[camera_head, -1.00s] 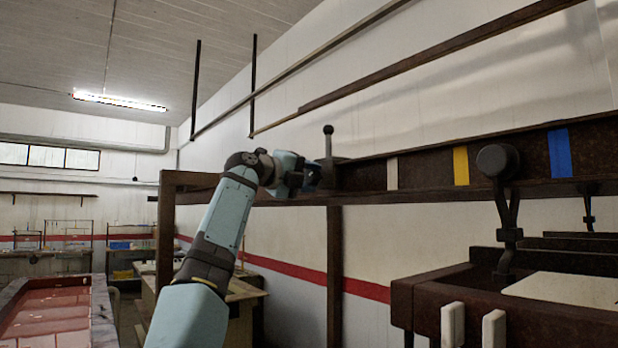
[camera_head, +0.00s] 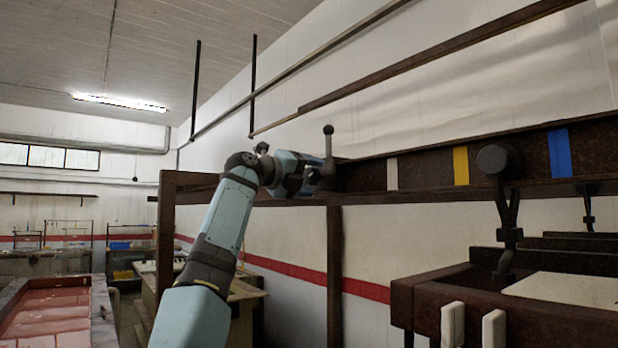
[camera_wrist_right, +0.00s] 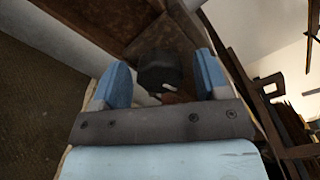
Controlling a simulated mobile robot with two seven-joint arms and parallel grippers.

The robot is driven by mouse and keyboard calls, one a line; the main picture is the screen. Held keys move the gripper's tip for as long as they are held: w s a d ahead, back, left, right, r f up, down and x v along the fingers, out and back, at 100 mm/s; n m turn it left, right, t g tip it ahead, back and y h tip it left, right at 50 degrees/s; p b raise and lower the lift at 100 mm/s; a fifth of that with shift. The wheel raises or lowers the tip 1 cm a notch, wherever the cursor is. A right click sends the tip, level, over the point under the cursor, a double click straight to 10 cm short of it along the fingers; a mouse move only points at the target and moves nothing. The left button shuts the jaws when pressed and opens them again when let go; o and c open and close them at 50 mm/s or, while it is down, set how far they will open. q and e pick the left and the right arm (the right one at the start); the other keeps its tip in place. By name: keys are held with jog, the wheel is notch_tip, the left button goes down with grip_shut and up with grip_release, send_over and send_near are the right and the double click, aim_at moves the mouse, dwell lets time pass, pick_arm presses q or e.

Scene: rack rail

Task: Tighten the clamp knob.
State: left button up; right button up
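A dark round knob (camera_wrist_right: 160,70) with a small pale mark shows in the right wrist view, lying between and slightly beyond the fingertips. My right gripper (camera_wrist_right: 162,75) is open, its two blue fingers on either side of the knob with visible gaps. In the head view my right gripper (camera_head: 318,176) is at the left end of the dark rail (camera_head: 430,170), just below an upright lever with a ball top (camera_head: 328,142). The gripper hides the knob there. My left gripper is not in view.
The rail carries white, yellow and blue bands (camera_head: 461,166). Another black round head on a stem (camera_head: 497,160) stands before it at right. A brown bench (camera_head: 430,298) with two white uprights is at lower right. A dark post (camera_head: 334,275) stands below the rail.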

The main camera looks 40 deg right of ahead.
jog(key=shift+w+a+f, duration=0.1)
jog(key=shift+a, duration=0.45)
jog(key=w+a+b, duration=0.1)
jog(key=a+b, duration=0.1)
jog(key=a, duration=1)
jog(key=shift+w+a, duration=0.2)
jog(key=shift+a, duration=0.15)
